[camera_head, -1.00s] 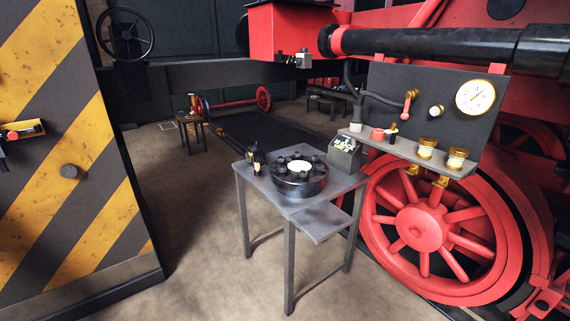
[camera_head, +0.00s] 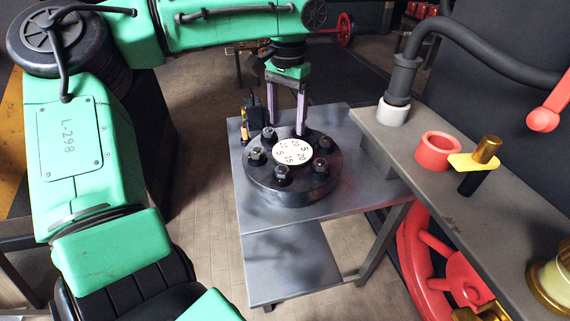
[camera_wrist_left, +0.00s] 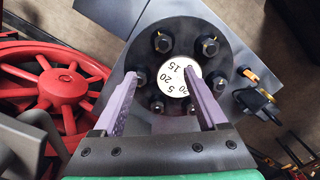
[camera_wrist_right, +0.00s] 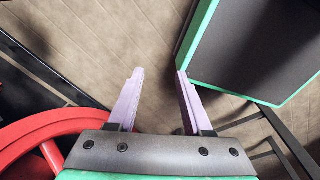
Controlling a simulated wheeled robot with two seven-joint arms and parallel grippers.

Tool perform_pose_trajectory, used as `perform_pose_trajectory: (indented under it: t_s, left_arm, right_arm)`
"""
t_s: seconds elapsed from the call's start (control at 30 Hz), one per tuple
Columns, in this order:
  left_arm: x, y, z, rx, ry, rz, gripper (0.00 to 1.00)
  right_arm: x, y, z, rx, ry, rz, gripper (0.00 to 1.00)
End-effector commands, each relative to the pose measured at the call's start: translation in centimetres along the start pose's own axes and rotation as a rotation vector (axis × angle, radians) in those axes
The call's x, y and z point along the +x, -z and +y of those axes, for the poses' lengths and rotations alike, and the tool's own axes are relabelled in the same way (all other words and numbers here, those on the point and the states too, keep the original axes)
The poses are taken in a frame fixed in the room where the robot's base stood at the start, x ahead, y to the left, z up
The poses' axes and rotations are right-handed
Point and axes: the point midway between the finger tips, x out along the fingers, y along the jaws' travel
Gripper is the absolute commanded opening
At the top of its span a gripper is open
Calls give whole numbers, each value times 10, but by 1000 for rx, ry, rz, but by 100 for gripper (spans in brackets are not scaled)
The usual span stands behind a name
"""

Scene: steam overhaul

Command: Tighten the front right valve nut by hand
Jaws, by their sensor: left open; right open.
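The valve is a round black flange (camera_head: 290,192) with several dark nuts around a white numbered dial (camera_head: 292,152). It lies on a grey metal table. The front right nut (camera_head: 320,166) stands at the near right of the ring; it appears to be the upper left nut (camera_wrist_left: 162,41) in the left wrist view. My left gripper (camera_head: 287,126) points down over the back of the flange, open and empty, its fingers on either side of the back part of the ring. Whether it touches anything, I cannot tell. My right gripper (camera_wrist_right: 156,74) is open and empty above the floor.
A small black device (camera_head: 254,116) stands on the table's far left corner. A shelf (camera_head: 455,190) at right holds a red ring (camera_head: 437,151) and a yellow-and-black part (camera_head: 474,165). A lower table leaf (camera_head: 285,265) is bare. A red wheel (camera_head: 440,265) is below the shelf.

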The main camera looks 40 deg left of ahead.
Motion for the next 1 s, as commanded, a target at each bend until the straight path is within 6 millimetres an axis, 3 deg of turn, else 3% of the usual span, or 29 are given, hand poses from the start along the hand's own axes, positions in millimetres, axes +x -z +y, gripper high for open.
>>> perform_pose_trajectory:
  t_s: [0.23, 0.53, 0.7, 0.93, 1.0]
  left_arm:
    - [51, -1, 0, 0, -2, -6, 75]
    - [125, 0, -1, -2, -3, -3, 75]
    - [141, 0, -1, -2, -3, 0, 75]
    - [142, 0, -1, -2, -3, 2, 75]
    - [142, 0, -1, -2, -3, 2, 48]
  right_arm:
    - [2, -16, -9, 1, 12, -26, 50]
    - [2, -4, -14, 2, 19, -7, 50]
    - [1, -2, -12, 1, 16, -3, 50]
    - [1, -3, -9, 1, 12, -5, 50]
    - [1, -4, -8, 1, 10, -5, 50]
